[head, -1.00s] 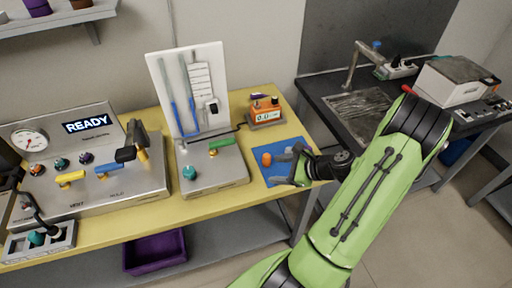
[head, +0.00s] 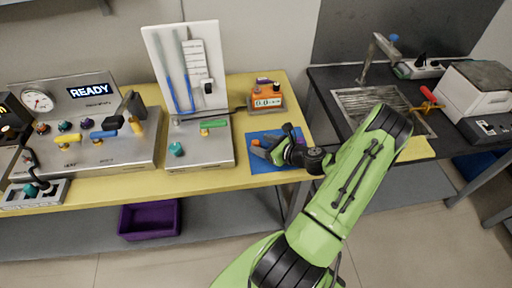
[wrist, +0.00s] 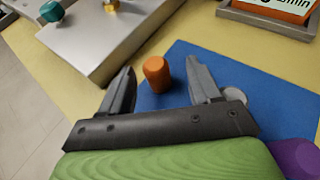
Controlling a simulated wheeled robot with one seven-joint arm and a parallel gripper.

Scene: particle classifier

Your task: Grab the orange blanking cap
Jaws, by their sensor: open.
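The orange blanking cap (wrist: 156,73) stands on a blue mat (wrist: 222,68) at the right end of the yellow bench. In the wrist view it lies just beyond and between the tips of my open gripper (wrist: 164,82), with no finger visibly touching it. In the head view my gripper (head: 268,149) reaches in from the right over the blue mat (head: 262,168), and the cap (head: 256,142) shows small at the far fingertip. A grey round piece (wrist: 236,96) is partly hidden behind the right finger.
A metal box with a teal knob (head: 176,149) and a white upright panel (head: 217,45) stands left of the mat. An orange meter (head: 266,97) sits behind it. A sink (head: 375,100) is on the dark bench to the right. A purple bin (head: 150,219) is below.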

